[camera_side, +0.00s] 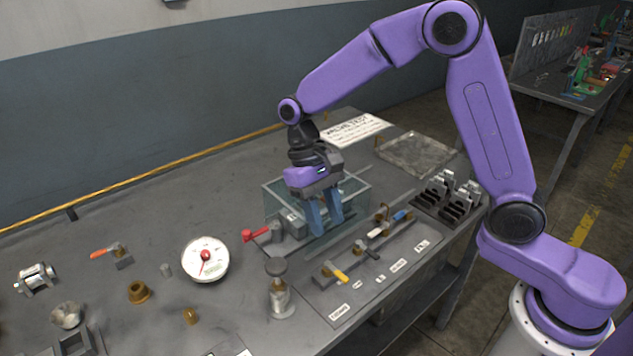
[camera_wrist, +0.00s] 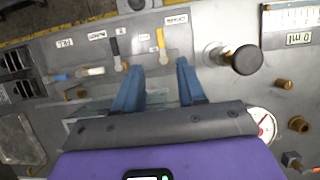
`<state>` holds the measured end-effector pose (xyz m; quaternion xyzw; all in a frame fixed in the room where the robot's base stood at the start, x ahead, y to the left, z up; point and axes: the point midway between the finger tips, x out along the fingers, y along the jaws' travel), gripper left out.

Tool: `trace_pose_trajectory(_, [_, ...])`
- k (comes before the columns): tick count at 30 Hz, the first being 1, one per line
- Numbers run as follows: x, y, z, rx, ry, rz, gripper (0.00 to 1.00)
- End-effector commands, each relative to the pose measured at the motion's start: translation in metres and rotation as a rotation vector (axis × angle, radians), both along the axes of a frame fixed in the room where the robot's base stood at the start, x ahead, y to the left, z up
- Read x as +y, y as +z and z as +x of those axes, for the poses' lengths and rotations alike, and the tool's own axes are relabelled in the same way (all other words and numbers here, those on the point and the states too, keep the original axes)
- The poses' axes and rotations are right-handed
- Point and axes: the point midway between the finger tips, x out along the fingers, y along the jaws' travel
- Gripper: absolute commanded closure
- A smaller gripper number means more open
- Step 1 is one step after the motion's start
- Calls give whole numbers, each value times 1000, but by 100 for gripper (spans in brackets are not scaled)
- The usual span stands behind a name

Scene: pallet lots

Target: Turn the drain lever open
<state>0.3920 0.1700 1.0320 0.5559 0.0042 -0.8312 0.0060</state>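A row of small levers stands along a grey panel (camera_side: 376,290). They are a yellow lever (camera_side: 341,277), a dark lever (camera_side: 369,254), a white lever (camera_side: 376,232) and a blue lever (camera_side: 400,215). Small white labels lie before them; I cannot read which says drain. My gripper (camera_side: 325,228) points down by the clear-walled box, behind the row, with blue fingers apart and nothing between them. In the wrist view the yellow lever (camera_wrist: 161,39) shows just beyond the gap of my gripper (camera_wrist: 160,64), not touching. The dark lever (camera_wrist: 115,47) is left of it.
The clear-walled box (camera_side: 350,192) is beneath my gripper, with a red-handled valve (camera_side: 256,235) at its left. A post with a dark round knob (camera_side: 277,268) stands left of the yellow lever. A white dial gauge (camera_side: 205,260) lies further left. Black racks (camera_side: 447,196) stand at right.

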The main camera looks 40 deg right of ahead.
Motion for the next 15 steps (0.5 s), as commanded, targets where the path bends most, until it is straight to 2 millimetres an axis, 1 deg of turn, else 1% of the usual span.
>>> trace_pose_trajectory(1, [0,11,5,-6,0,2,60])
trace_pose_trajectory(6, [0,39,16,-4,2,1,60])
trace_pose_trajectory(10, [1,53,22,-3,1,0,60])
trace_pose_trajectory(15, [0,61,25,-1,1,-1,60])
